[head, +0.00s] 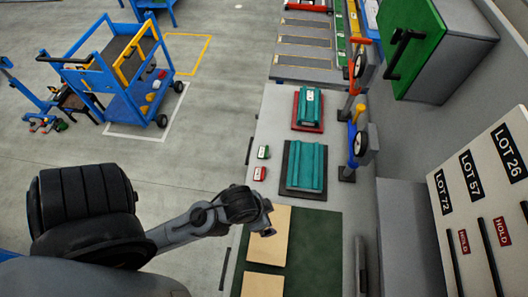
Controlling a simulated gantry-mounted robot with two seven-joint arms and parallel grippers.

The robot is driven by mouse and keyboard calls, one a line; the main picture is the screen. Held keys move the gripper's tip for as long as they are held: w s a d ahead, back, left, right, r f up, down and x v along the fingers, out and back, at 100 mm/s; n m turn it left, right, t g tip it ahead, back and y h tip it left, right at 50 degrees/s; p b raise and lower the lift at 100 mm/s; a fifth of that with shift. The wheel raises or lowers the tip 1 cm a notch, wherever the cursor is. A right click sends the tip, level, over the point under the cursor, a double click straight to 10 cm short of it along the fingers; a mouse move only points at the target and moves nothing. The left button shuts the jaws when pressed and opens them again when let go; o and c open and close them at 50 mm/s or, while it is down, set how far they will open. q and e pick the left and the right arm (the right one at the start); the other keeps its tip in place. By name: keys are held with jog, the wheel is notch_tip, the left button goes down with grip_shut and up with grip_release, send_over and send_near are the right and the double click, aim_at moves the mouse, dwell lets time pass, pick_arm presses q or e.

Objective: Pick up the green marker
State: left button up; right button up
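A small block with a green top (263,152), which looks like the green marker, lies near the left edge of the grey table (275,115). A similar red block (260,173) lies just in front of it. My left gripper (268,227) is over the near part of the table, by the upper end of a light wooden panel (268,245). It is apart from both small blocks, nearer to me than they are. Its fingers are small and dark, and their opening cannot be made out. My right gripper is out of view.
Teal shaped parts sit on a black tray (285,184) and a red tray (297,124), right of the small blocks. A dark green mat (315,255) lies under the wooden panels.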

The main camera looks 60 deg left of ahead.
pick_arm(q)
jog(key=shift+a, duration=0.1)
jog(key=shift+c, duration=0.3)
jog(key=c, duration=1)
jog(key=shift+s+f, duration=0.1)
